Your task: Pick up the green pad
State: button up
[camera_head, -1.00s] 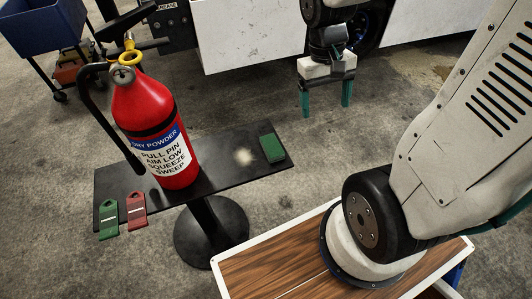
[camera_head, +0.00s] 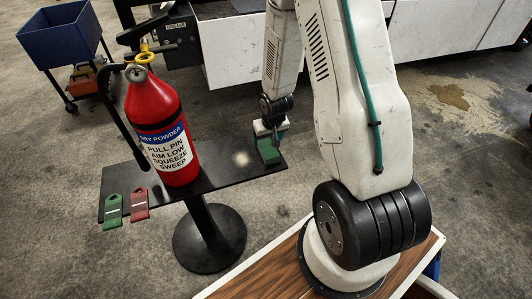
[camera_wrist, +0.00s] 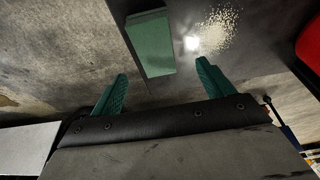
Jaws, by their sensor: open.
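The green pad (camera_head: 268,155) lies on the right end of the narrow black table (camera_head: 228,170). In the wrist view the pad (camera_wrist: 150,43) is a green block ahead of my fingers, between their lines and nearer the left one. My gripper (camera_head: 266,136) is just above the pad in the head view and partly hides it. In the wrist view my gripper (camera_wrist: 160,85) shows two teal fingers spread wide with nothing between them. I cannot tell the exact gap between the fingertips and the pad.
A red fire extinguisher (camera_head: 158,125) stands upright on the table, left of the pad. A pale powder patch (camera_head: 240,159) lies between them. Green (camera_head: 113,210) and red (camera_head: 139,204) tags hang at the table's left front edge. A blue cart (camera_head: 62,38) stands behind.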

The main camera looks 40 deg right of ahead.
aim_at(269, 149)
jog(key=shift+d+f, duration=0.25)
jog(key=shift+f, duration=0.35)
jog(key=shift+d+f, duration=0.2)
jog(key=shift+f, duration=0.35)
jog(key=x, duration=0.5)
jog(key=shift+s, duration=0.15)
jog(key=shift+c, duration=0.3)
jog(key=c, duration=1.1)
jog(key=shift+r, duration=0.1)
